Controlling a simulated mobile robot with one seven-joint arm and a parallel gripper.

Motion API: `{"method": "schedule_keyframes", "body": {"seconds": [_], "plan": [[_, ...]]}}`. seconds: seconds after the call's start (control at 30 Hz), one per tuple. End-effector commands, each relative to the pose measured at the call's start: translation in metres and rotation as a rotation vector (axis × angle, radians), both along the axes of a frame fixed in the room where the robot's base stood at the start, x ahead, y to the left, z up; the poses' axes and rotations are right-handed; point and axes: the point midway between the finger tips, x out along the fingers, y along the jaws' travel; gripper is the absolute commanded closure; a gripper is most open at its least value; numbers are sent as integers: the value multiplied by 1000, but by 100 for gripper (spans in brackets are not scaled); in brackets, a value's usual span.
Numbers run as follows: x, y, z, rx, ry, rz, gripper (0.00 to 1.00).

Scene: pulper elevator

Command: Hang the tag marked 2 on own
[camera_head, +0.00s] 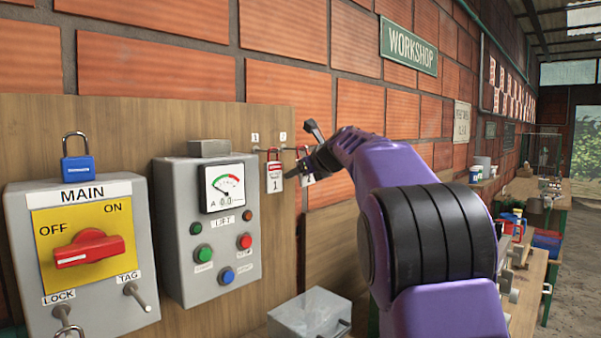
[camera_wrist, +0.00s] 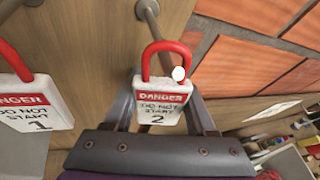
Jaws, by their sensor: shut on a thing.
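The tag marked 2 (camera_wrist: 160,98) is a white and red lockout tag with a red shackle and the words DANGER DO NOT START. My gripper (camera_wrist: 163,112) is shut on its body, one finger on each side. The tag's shackle appears to be around a metal peg (camera_wrist: 158,35) with a white tip. In the head view, tag 2 (camera_head: 308,178) is partly hidden by my gripper (camera_head: 314,160). The tag marked 1 (camera_head: 274,178) hangs just left of it and also shows in the wrist view (camera_wrist: 33,110).
The grey MAIN box (camera_head: 100,315) has a red switch (camera_head: 88,248) pointing toward OFF, a bare TAG peg (camera_head: 137,297) and a LOCK hasp (camera_head: 66,322). A blue padlock (camera_head: 78,167) stands on top. The LIFT box (camera_head: 180,235) lies between MAIN and the tags.

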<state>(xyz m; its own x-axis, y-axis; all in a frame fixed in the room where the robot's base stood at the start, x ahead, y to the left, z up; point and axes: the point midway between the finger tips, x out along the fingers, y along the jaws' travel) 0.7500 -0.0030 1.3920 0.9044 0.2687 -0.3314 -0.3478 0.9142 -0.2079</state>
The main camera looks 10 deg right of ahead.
Motion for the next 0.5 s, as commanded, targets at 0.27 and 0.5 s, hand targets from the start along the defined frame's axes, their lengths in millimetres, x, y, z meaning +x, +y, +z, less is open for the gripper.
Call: {"method": "schedule_keyframes", "body": {"seconds": [0.27, 0.5], "plan": [[0, 0, 0, 0, 0, 0, 9], [0, 0, 0, 0, 0, 0, 9]]}}
